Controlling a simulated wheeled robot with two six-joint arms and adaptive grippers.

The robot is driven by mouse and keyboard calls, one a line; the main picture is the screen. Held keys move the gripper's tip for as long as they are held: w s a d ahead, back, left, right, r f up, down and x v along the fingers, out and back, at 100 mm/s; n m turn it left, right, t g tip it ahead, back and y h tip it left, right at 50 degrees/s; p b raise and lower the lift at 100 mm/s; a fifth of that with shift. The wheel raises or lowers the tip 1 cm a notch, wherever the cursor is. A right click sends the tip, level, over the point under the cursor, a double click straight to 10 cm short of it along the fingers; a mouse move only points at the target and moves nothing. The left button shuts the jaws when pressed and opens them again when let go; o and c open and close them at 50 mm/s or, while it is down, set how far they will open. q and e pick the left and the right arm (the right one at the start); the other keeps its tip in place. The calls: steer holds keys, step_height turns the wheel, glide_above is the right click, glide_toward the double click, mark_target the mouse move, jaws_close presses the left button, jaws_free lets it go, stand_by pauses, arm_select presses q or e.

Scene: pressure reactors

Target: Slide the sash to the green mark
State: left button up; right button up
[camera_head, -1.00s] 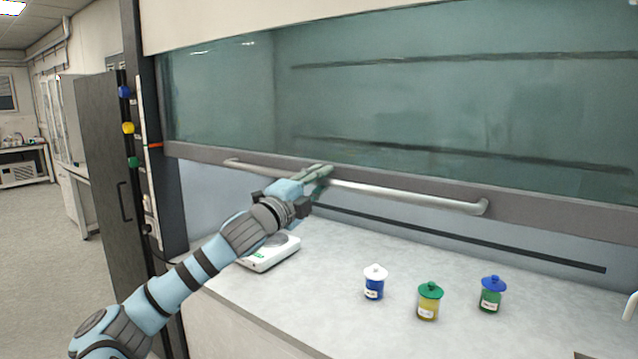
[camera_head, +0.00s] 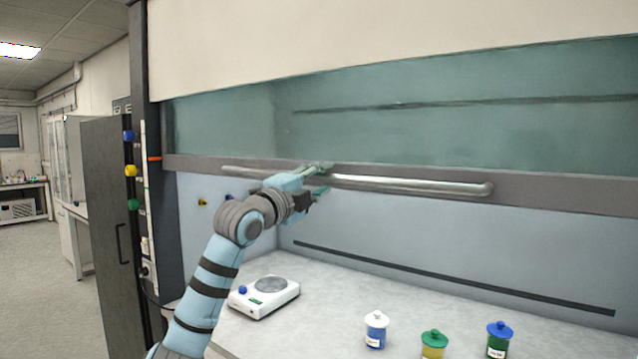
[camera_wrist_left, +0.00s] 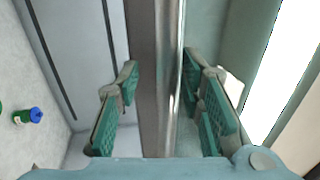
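The sash (camera_head: 400,135) is a greenish glass pane with a grey bottom rail and a long metal handle bar (camera_head: 410,186). My left gripper (camera_head: 322,180) is at the left part of this bar. In the left wrist view, its green-padded fingers stand open on either side of the bar (camera_wrist_left: 167,100), with gaps visible. An orange marker (camera_head: 154,158) on the left post is level with the rail's left end. A green knob (camera_head: 133,204) sits lower at the left; I cannot tell whether it is the green mark. My right gripper is not in view.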

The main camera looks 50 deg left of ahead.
arm_select(q)
steer(key=shift+s+f+b, duration=0.15)
steer(key=shift+s+b, duration=0.1)
steer(key=shift+b, duration=0.15)
steer(key=b+v, duration=1.1)
steer(key=v, duration=0.5)
stand_by(0.7)
